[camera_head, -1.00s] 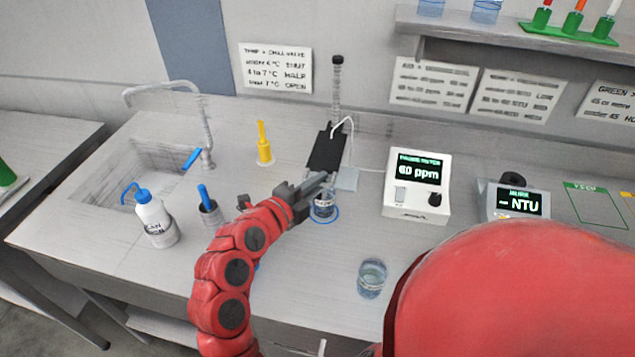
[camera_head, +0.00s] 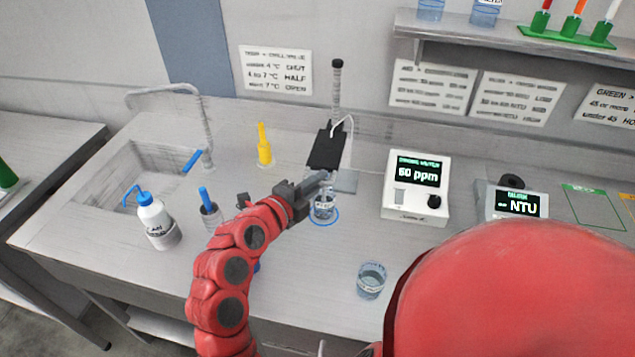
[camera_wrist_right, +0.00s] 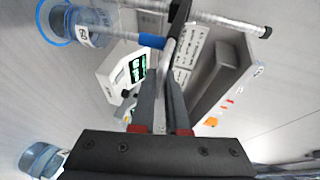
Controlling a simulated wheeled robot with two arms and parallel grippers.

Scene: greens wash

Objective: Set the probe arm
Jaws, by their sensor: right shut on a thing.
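The probe arm (camera_head: 326,150) is a black block on an upright rod with a black knob, with a white cable looping from it. In the right wrist view its blue-and-grey probe (camera_wrist_right: 151,40) reaches toward a labelled beaker of water (camera_wrist_right: 88,25) inside a blue ring. The beaker (camera_head: 323,208) stands just below the arm in the head view. Whether the probe tip is in the water is unclear. My left gripper is out of view.
A chlorine meter (camera_head: 416,187) reading 60 ppm and an NTU meter (camera_head: 517,203) stand to the right. Another beaker (camera_head: 371,280) is near the front.

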